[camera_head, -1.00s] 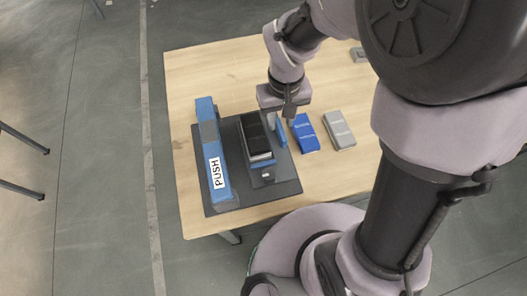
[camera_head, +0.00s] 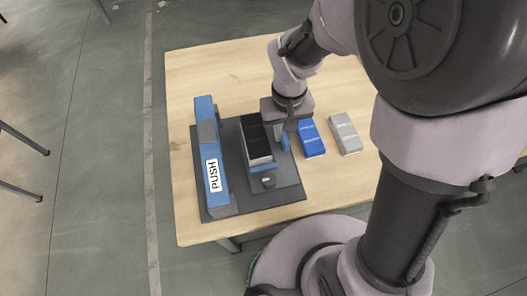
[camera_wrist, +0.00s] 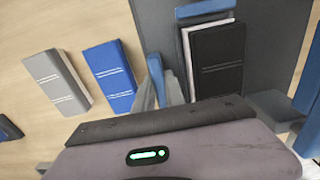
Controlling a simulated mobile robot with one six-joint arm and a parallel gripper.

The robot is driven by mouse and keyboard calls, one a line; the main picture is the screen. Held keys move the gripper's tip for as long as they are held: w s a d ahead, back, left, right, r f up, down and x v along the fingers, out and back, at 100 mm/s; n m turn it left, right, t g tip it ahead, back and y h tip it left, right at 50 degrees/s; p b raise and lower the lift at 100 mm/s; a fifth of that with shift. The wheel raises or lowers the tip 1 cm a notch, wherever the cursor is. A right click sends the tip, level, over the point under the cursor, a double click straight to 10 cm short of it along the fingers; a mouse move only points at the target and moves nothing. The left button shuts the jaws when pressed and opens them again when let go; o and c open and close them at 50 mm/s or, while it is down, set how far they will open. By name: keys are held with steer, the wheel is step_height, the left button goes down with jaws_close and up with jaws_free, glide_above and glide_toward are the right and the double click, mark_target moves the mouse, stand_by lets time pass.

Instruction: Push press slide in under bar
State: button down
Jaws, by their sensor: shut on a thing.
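The press has a dark base plate (camera_head: 222,147) and a long blue bar (camera_head: 205,128) with a PUSH label on its left side. The slide carries a black book-like block (camera_head: 253,132) with white page edges, to the right of the bar and apart from it. An upright blue tab (camera_head: 285,141) stands at the slide's right side; it also shows in the wrist view (camera_wrist: 157,68). My gripper (camera_head: 283,137) points down and is shut on the blue tab. In the wrist view, its grey fingers (camera_wrist: 163,95) are on either side of the tab. The arm hides part of the slide.
A blue book (camera_head: 312,138) and a grey book (camera_head: 344,133) lie on the wooden table (camera_head: 205,70) to the right of the press. A small grey object sits behind the arm. The table's back left is clear.

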mark_target(242, 149)
steer(key=shift+s+a+b, duration=0.1)
steer(key=shift+s+a, duration=0.4)
steer(key=shift+a, duration=1.25)
steer(key=shift+s+a+b, duration=0.1)
steer(key=shift+s+a, duration=0.4)
steer(key=shift+a, duration=1.25)
steer(key=shift+s+a+b, duration=0.1)
steer(key=shift+s+a, duration=0.4)
steer(key=shift+a, duration=1.25)
steer(key=c, duration=1.5)
jaws_free()
steer(key=shift+a, duration=0.1)
steer(key=shift+r, duration=0.1)
step_height(242, 149, up, 7)
steer(key=p, duration=0.6)
